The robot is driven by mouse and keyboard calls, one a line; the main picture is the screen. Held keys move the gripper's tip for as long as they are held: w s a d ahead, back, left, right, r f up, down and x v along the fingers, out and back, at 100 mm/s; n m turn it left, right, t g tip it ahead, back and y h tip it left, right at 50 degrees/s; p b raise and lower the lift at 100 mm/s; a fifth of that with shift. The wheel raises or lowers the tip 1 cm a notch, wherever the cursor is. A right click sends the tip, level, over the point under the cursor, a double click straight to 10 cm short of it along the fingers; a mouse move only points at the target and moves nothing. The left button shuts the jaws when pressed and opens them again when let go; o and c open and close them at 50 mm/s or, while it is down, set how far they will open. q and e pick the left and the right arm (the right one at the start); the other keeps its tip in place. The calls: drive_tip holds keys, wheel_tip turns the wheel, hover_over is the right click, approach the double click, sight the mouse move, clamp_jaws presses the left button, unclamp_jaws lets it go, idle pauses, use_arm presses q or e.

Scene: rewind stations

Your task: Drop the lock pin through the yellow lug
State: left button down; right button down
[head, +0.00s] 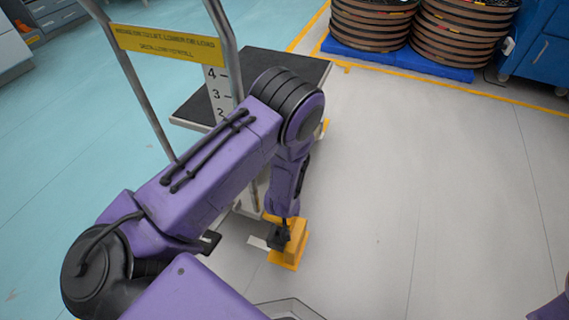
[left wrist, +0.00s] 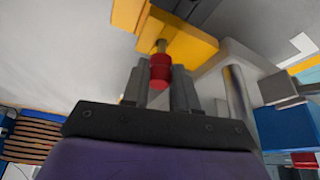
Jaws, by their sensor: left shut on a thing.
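The lock pin (left wrist: 160,72) has a red grip and a short brass-coloured shank, seen in the left wrist view. My left gripper (left wrist: 160,80) is shut on the red grip, one dark finger on each side. The shank points at a yellow block, the yellow lug (left wrist: 193,46), and its end meets the block's edge in the picture; I cannot tell whether it is inside a hole. In the head view the yellow lug (head: 288,256) is low by the lift's foot, with my left gripper (head: 280,236) right at it. The pin is hidden there. My right gripper is not in view.
A lift with a dark platform (head: 262,72), tubular handle (head: 138,88) and yellow sign (head: 168,42) stands behind my left arm. Stacked brown reels (head: 460,40) sit on a blue pallet (head: 400,59) at the back. The grey floor (head: 430,190) to the right is clear.

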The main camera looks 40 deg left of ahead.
use_arm(q)
drive_tip(key=shift+f+b, duration=0.95)
drive_tip(key=shift+f, duration=0.6)
drive_tip(key=c, duration=0.8)
unclamp_jaws()
drive_tip(key=p+v, duration=0.5)
drive_tip(key=v, duration=0.5)
drive_tip(key=shift+s+r, duration=0.1)
drive_tip(key=shift+r, duration=0.25)
